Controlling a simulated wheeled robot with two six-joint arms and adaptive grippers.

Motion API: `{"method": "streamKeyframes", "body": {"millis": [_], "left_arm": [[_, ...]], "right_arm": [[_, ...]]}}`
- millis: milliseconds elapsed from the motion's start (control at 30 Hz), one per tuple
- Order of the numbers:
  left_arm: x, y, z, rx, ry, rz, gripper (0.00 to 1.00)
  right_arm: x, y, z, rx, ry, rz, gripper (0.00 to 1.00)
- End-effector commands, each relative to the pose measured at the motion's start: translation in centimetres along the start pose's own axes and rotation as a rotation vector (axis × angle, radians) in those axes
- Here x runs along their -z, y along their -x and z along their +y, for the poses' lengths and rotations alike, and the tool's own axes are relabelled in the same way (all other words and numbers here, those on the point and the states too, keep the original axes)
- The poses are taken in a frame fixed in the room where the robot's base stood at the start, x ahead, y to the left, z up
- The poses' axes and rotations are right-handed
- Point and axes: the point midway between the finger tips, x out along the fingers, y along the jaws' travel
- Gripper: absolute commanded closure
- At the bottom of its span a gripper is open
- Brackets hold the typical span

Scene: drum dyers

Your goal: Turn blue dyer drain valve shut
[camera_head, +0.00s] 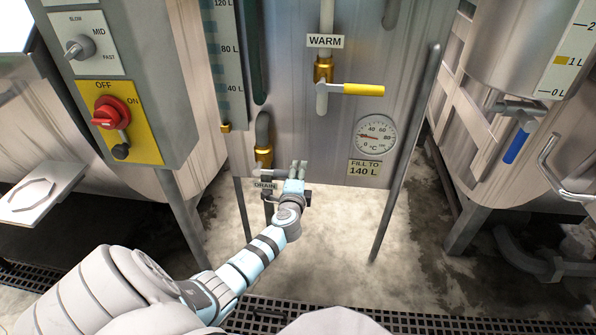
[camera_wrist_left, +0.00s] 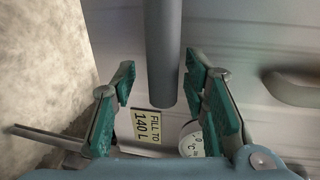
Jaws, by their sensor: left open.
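The drain valve (camera_head: 263,157) is a brass body low on the front of the middle steel tank, below a grey pipe and above a DRAIN label (camera_head: 264,185). Its grey handle (camera_head: 270,174) points sideways to the right, toward my left gripper (camera_head: 297,170). In the left wrist view a grey bar (camera_wrist_left: 164,50), apparently this handle, comes down from the top and ends between the two teal fingers of my left gripper (camera_wrist_left: 160,88). The fingers are open, with gaps on both sides of the bar. My right gripper is not in view.
Above are a WARM valve with a yellow handle (camera_head: 364,89) and a dial thermometer (camera_head: 376,134). A control box with a red switch (camera_head: 111,112) stands left. Tank legs (camera_head: 396,190) flank the free floor (camera_head: 330,225). Another valve with a blue handle (camera_head: 517,145) is at right.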

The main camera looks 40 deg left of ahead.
Motion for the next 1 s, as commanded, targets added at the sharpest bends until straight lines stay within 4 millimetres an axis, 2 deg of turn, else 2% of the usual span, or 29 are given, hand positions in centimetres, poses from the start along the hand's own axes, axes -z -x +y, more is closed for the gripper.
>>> {"method": "streamKeyframes", "body": {"millis": [167, 400, 533, 667, 1000], "left_arm": [[0.0, 2.2, 0.1, 0.0, 0.001, 0.002, 0.6], [0.0, 8.8, 0.2, -0.003, 0.002, 0.001, 0.6], [0.0, 11.2, 0.1, -0.003, 0.001, 0.0, 0.6], [0.0, 12.0, 0.1, -0.002, 0.0, 0.0, 0.6], [0.0, 12.0, 0.1, -0.001, 0.0, 0.0, 0.6]], "right_arm": [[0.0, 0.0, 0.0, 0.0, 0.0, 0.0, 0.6], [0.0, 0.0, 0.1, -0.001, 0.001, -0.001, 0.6], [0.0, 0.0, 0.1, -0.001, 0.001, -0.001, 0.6], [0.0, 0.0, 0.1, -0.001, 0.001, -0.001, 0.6], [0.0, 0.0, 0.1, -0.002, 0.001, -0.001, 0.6]]}}
